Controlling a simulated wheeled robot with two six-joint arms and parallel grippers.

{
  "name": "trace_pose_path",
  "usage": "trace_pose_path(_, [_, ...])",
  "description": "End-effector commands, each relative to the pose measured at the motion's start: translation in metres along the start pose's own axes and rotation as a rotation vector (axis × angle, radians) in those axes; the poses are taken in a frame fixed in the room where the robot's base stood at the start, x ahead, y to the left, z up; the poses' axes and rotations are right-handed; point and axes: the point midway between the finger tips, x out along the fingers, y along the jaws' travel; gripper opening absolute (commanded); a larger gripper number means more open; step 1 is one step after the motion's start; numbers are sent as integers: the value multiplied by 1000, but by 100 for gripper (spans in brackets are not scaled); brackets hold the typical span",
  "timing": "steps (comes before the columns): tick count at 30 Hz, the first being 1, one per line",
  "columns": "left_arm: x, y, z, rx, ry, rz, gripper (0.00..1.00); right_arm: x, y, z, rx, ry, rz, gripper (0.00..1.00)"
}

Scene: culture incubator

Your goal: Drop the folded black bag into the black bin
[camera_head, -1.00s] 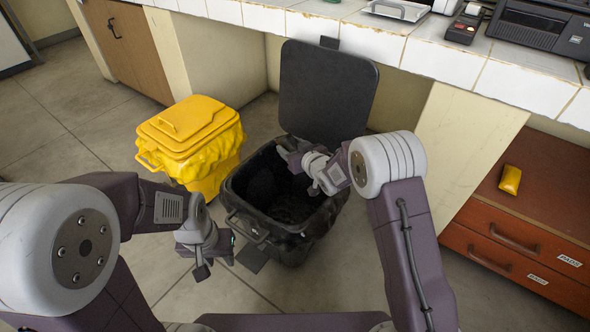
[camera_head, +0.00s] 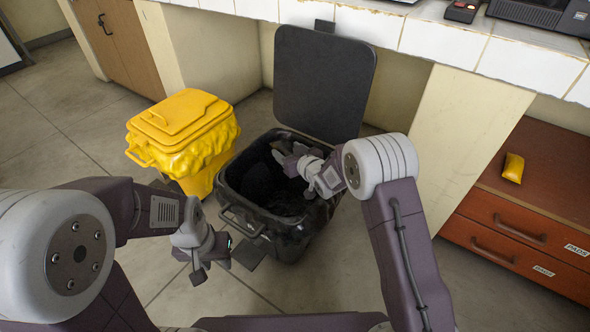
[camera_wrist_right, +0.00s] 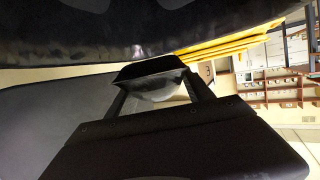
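The black bin (camera_head: 240,208) stands on the floor in the head view with its lid (camera_head: 322,82) raised behind it. My right gripper (camera_head: 284,158) reaches over the bin's opening from the right, with its tips inside the rim. In the right wrist view a folded black bag (camera_wrist_right: 150,70) with a greyish, crinkled underside sits between the fingers of this gripper, which look shut on it. In the head view the bag cannot be told apart from the dark bin interior. My left gripper (camera_head: 210,272) hangs low at the bin's front left, open and empty.
A yellow bin (camera_head: 185,135) with a closed lid stands left of the black bin. A white tiled counter (camera_head: 420,38) runs along the back. A red-brown drawer cabinet (camera_head: 530,215) with a small yellow packet (camera_head: 513,167) is at the right. Floor is clear at the left.

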Motion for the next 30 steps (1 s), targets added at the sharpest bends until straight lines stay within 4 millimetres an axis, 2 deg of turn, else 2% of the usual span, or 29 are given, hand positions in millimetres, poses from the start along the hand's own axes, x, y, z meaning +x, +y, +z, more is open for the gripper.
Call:
trace_pose_path(1, [0,0,0,0,0,0,36,0,0,0,0,0,0,77])
trace_pose_path(2, [0,0,0,0,0,0,36,0,0,0,0,0,0,83])
trace_pose_path(12, [-4,0,0,0,0,0,36,-4,0,-1,0,-2,0,83])
trace_pose_path(14, [-11,0,-1,0,0,0,36,-12,0,-4,1,-2,0,83])
trace_pose_path(18, [-32,1,-3,0,0,0,36,-46,1,-7,2,-4,2,83])
trace_pose_path(22, [-42,1,-4,0,0,0,36,-73,1,-4,1,-3,2,83])
trace_pose_path(24, [-24,0,-3,0,0,0,36,-78,1,3,-1,3,1,83])
trace_pose_path(30, [-21,0,-2,0,0,0,36,-91,0,1,0,1,0,83])
